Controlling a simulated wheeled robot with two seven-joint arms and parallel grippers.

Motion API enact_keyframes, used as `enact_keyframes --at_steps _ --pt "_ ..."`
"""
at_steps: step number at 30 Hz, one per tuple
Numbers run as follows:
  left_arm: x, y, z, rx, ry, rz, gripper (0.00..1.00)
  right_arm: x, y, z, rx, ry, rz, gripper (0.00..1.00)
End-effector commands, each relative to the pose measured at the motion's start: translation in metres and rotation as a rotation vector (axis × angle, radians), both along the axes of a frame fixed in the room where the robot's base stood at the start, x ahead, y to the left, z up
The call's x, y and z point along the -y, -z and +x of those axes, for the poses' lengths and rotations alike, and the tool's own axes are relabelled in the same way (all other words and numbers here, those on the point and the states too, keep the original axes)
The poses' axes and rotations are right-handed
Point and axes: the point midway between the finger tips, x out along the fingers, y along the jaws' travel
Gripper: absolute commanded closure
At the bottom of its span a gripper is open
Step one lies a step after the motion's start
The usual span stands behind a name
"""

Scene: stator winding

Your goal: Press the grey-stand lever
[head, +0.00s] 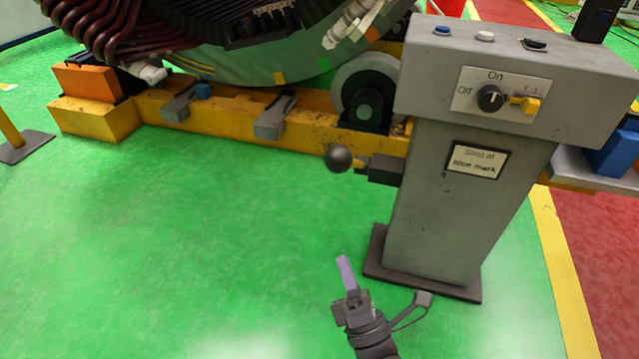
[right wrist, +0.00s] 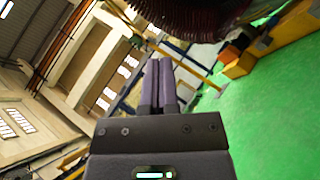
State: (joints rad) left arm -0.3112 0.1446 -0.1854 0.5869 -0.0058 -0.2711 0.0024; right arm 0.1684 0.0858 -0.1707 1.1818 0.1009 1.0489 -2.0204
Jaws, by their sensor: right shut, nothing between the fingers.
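The grey stand (head: 455,210) stands right of centre in the head view, with a control box on top. The shut fingers also show in the right wrist view (right wrist: 158,85). The lever does not show clearly in the right wrist view. My left gripper is not in view.
The control box carries a black knob (head: 490,98), a yellow switch (head: 525,104) and buttons on top. A large stator (head: 270,60) rests on rollers over a yellow frame (head: 225,137) behind. A yellow post (head: 10,130) stands at far left. The green floor (head: 170,240) left of the stand is clear.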

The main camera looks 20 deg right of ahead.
Motion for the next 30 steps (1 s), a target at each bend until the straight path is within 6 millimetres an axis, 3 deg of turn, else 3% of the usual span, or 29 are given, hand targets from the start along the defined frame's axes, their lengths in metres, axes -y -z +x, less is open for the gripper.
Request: enact_keyframes --at_steps 8,22,30 --pt "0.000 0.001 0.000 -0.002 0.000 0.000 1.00 0.000 -0.001 0.005 -0.004 -0.002 0.002 1.00" --pt "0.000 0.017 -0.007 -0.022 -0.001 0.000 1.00 -0.010 -0.049 0.086 -0.003 -0.003 0.003 1.00" --pt "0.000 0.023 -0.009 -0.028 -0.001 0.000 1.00 0.011 -0.071 0.104 -0.006 -0.002 0.001 1.00"
